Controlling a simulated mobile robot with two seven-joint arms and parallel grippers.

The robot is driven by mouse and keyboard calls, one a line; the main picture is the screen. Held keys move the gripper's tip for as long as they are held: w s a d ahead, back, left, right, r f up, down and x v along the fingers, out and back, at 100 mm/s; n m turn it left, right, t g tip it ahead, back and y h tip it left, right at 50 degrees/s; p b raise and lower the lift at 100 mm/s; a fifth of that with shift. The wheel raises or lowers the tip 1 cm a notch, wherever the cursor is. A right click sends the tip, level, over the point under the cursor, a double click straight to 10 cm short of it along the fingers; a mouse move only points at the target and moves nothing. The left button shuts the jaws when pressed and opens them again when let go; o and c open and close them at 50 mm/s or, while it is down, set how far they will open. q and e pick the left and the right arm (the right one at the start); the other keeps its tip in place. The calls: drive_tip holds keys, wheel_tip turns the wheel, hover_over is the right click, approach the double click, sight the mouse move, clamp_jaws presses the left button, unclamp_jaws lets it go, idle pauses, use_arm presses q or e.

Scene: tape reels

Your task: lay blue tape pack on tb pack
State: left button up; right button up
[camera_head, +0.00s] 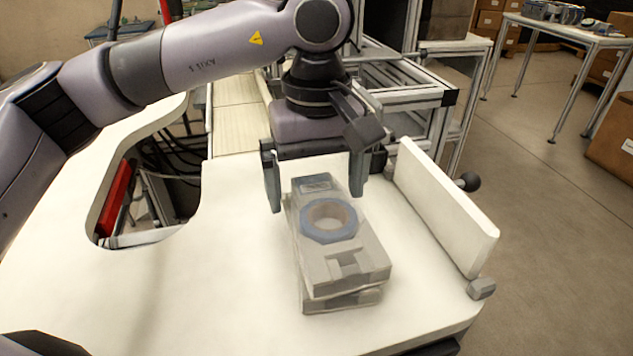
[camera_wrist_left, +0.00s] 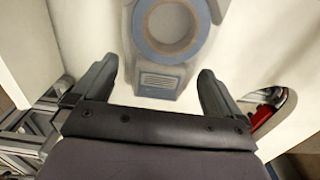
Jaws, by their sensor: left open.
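The blue tape pack (camera_head: 348,268) is a pale grey block with a blue ring around a round opening. It lies on top of another pale pack (camera_head: 345,302), which shows only as a lower edge, slightly out of line; I cannot read what it is. My left gripper (camera_head: 316,200) is open, pointing down, with its fingers on either side of the far end of the stack. In the left wrist view, the blue-ringed pack (camera_wrist_left: 158,82) lies beyond and between the open fingers (camera_wrist_left: 158,68), with no grip on it visible. My right gripper is not in view.
The stack lies on a white table (camera_head: 230,270) with a curved cutout at left. A low white upright panel (camera_head: 445,210) with a black knob stands right of the stack. Bare tabletop lies left of the stack. Metal frames stand behind.

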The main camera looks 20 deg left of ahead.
use_arm(q)
wheel_tip(320, 180, up, 12)
drive_tip(key=p, duration=0.1)
drive_tip(key=shift+f, duration=0.15)
idle(0.5)
